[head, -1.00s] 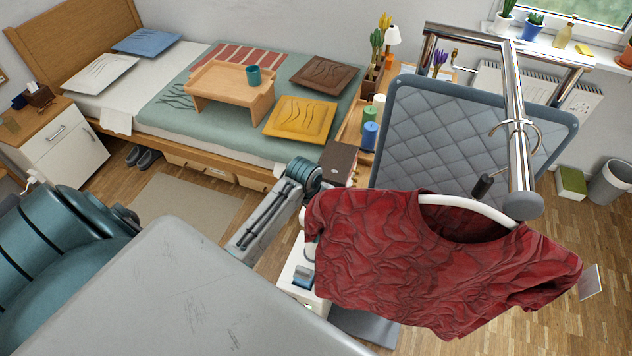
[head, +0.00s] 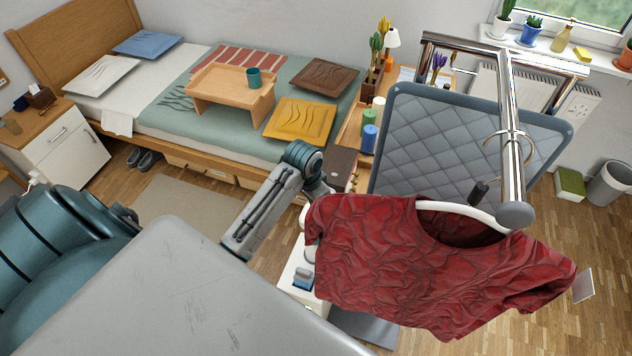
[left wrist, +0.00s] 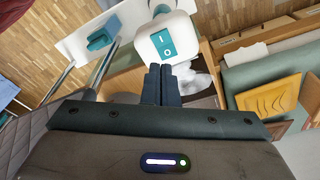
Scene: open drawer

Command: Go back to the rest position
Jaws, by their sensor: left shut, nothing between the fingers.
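My left arm (head: 265,212) comes in from the left in the head view and bends behind the red shirt, so its gripper is hidden there. In the left wrist view my left gripper (left wrist: 161,84) shows its two dark fingers pressed together, with nothing between them. Just beyond the fingertips is a white rounded appliance (left wrist: 185,24) with a teal switch panel. I cannot tell whether the fingers touch it. My right gripper is in neither view.
A red shirt (head: 400,260) hangs on a white hanger from a chrome rail (head: 511,130). A quilted grey board (head: 440,145) stands behind it. A white surface with a teal item (head: 303,277) is below the arm. The bed with a wooden tray (head: 215,88) stands farther back.

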